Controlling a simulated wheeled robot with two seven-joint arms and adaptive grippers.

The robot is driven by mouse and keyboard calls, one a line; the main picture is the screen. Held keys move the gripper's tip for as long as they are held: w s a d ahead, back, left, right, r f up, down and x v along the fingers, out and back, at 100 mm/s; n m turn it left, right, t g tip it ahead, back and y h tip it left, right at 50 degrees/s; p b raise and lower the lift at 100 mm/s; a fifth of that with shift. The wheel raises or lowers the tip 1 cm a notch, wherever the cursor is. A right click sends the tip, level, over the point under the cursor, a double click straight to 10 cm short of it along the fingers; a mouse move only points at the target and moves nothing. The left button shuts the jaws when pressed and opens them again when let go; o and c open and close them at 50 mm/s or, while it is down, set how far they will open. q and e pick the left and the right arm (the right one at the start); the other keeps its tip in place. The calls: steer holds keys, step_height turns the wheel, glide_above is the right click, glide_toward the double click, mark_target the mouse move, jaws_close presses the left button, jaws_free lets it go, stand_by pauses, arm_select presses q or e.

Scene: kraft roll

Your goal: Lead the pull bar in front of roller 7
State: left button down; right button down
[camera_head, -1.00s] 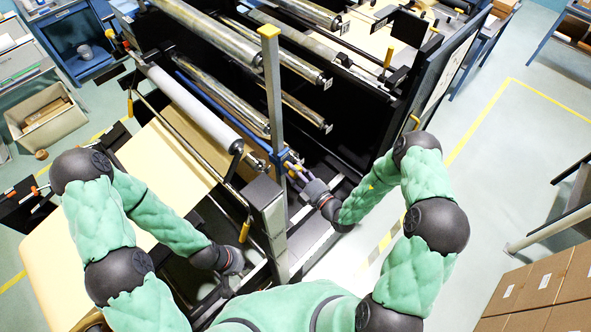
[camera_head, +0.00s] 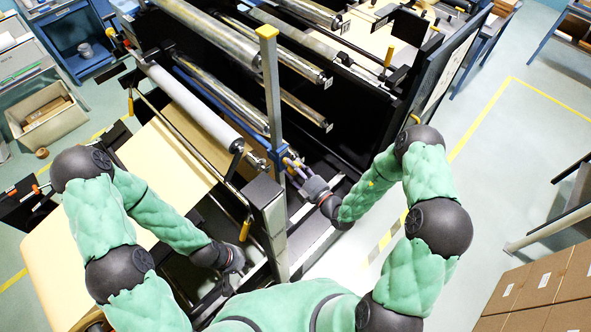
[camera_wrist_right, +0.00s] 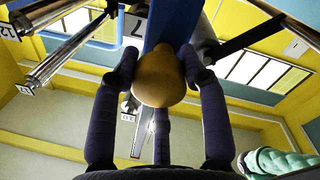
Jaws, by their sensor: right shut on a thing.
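The pull bar is a blue bar (camera_head: 278,158) running along the rollers at the machine's near end, partly hidden by the upright post. My right gripper (camera_head: 298,172) is shut on the bar's end. In the right wrist view the fingers close around its rounded tan knob (camera_wrist_right: 160,80), and the blue bar (camera_wrist_right: 168,25) extends away above it. A tag marked 7 (camera_wrist_right: 133,28) shows just left of the bar; its roller is largely hidden. My left gripper (camera_head: 232,283) is low by the machine's near side, its fingers too small and dark to read.
A grey upright post with a yellow cap (camera_head: 268,32) stands just left of my right gripper. A pale roller (camera_head: 190,105) and brown kraft paper (camera_head: 150,165) lie to the left. A black side plate (camera_head: 440,75) stands right.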

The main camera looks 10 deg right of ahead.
steer(key=shift+s+a+r, duration=0.15)
steer(key=shift+a+r, duration=0.1)
steer(key=shift+r, duration=0.7)
steer(key=shift+s+a+r, duration=0.15)
steer(key=shift+a+r, duration=0.05)
steer(key=shift+r, duration=0.7)
step_height(320, 180, up, 27)
steer(key=shift+a+f, duration=0.15)
steer(key=shift+f, duration=0.05)
steer(key=shift+s, duration=0.1)
